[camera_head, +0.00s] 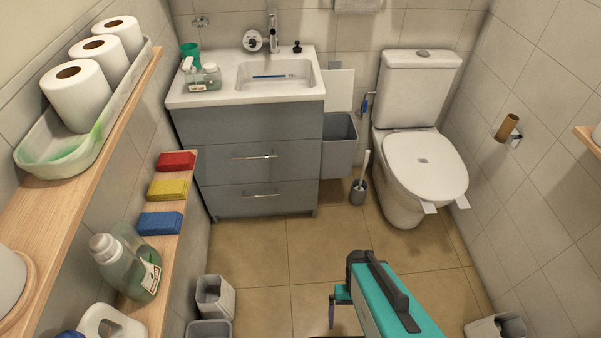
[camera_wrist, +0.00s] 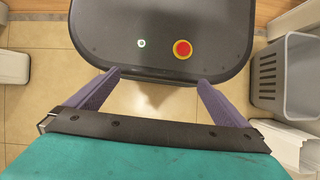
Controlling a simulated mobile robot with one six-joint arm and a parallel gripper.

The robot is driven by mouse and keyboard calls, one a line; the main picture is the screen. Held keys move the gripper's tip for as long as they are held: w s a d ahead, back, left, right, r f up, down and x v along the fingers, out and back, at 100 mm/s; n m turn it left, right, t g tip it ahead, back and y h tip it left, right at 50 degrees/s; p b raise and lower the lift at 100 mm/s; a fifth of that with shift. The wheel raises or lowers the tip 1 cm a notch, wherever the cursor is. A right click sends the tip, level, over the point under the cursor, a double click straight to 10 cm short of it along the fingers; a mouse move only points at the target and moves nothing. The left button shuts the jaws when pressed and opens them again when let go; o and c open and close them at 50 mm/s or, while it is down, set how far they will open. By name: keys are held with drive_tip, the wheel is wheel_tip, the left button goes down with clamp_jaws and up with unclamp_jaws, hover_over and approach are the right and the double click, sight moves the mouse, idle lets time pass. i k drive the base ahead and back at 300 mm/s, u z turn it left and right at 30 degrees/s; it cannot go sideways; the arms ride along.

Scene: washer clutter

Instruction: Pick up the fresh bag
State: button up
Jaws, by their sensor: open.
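I cannot make out a fresh bag for certain in either view. My gripper (camera_wrist: 158,76) is open and empty in the wrist view, its two purple fingers spread wide above the floor and pointing toward my own dark base. In the head view my teal arm hangs over the floor at the lower middle, with a purple finger showing beside it.
A grey bin (camera_head: 339,142) stands between the vanity (camera_head: 250,160) and the toilet (camera_head: 424,165). Small grey bins (camera_head: 215,297) sit lower left, another container (camera_head: 482,328) lower right. Shelves with paper rolls (camera_head: 77,97), sponges (camera_head: 167,189) and bottles line the left. Middle floor is clear.

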sight(215, 299)
drive_tip(key=u, duration=4.55)
drive_tip(key=i, duration=0.1)
drive_tip(key=z, duration=2.85)
drive_tip(key=k, duration=0.95)
drive_tip(key=z, duration=0.15)
drive_tip(key=i, duration=0.75)
